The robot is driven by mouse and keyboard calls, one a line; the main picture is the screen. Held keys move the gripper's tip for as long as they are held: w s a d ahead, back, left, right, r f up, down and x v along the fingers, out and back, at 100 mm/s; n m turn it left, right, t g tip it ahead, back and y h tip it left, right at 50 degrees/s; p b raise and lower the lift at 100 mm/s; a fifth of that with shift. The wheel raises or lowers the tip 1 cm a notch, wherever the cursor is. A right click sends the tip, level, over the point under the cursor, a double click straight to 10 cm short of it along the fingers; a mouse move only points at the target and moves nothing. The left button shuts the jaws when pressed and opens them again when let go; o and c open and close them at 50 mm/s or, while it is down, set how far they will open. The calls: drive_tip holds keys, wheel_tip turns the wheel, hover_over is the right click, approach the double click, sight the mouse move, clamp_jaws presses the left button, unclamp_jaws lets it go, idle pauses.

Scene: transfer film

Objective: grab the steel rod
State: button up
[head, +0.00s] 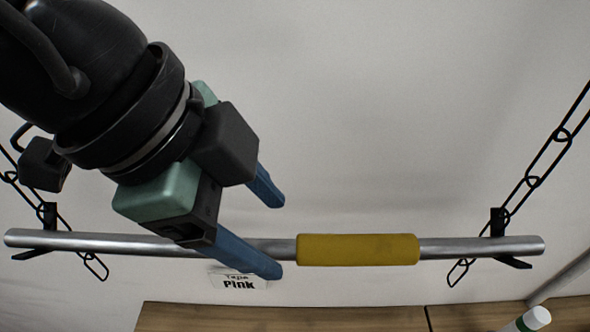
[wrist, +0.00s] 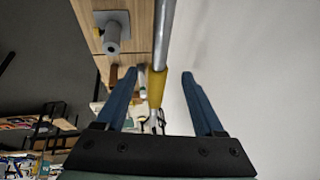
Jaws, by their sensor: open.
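The steel rod (head: 460,246) hangs level across the lower part of the head view, with a yellow sleeve (head: 358,249) around its middle. Black hooks on chains hold it near both ends. My gripper (head: 276,236) is open and empty, left of the sleeve. One blue finger passes in front of the rod and hides a piece of it; the other finger is above it. In the wrist view the rod (wrist: 164,30) runs away from the top centre, and the yellow sleeve (wrist: 156,88) shows between the two fingers of my gripper (wrist: 160,76). I cannot tell whether they touch the rod.
Black chains (head: 552,143) hang at both sides. A wooden surface (head: 280,318) lies below the rod, with a white and green cylinder (head: 535,319) at the right. A label reading "Pink" (head: 238,283) shows below the rod.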

sight(287, 245)
drive_tip(key=x, duration=0.4)
drive_tip(key=shift+s+f, duration=0.1)
clamp_jaws()
idle(1.4)
